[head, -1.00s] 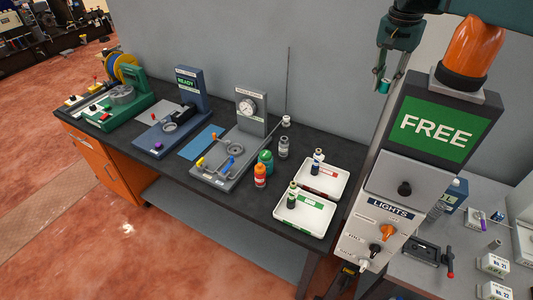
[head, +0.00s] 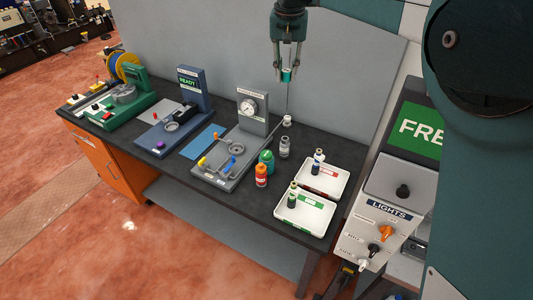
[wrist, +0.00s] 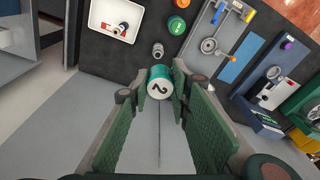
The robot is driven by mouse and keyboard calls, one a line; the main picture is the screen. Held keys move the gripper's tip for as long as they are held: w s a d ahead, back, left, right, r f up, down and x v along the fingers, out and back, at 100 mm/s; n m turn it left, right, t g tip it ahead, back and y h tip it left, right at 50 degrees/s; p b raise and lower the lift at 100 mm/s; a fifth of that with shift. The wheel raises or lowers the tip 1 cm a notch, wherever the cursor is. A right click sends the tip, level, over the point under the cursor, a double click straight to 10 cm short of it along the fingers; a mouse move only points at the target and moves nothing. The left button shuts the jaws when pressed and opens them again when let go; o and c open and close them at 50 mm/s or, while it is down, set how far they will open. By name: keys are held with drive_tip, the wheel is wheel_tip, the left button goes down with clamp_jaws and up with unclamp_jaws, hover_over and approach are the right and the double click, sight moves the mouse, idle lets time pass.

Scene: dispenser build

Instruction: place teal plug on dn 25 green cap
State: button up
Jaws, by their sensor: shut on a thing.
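My gripper (head: 287,68) hangs above the back right part of the bench, near the wall, and is shut on the teal plug (head: 287,76). In the wrist view the plug (wrist: 160,84) sits between the fingertips, its white end marked "2" facing the camera. A green item (head: 266,157), round and green from above in the wrist view (wrist: 177,25), stands on the bench, lower than the plug and apart from it. I cannot read a DN 25 mark on it.
An orange bottle (head: 261,175) and a grey bottle (head: 284,146) stand near the green item. Two white trays (head: 305,222) with dark bottles lie to the right. A control box (head: 385,215) stands right.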

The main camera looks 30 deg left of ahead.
drive_tip(key=s+a+n, duration=0.1)
drive_tip(key=s+a, duration=0.2)
drive_tip(key=a, duration=0.4)
hover_over(267, 153)
wheel_tip(267, 153, down, 26)
drive_tip(key=shift+s+f, duration=0.15)
drive_tip(key=shift+f, duration=0.1)
drive_tip(key=shift+f+p, duration=0.4)
drive_tip(key=shift+f, duration=2.65)
drive_tip(key=shift+f, duration=1.85)
drive_tip(key=shift+f, duration=0.1)
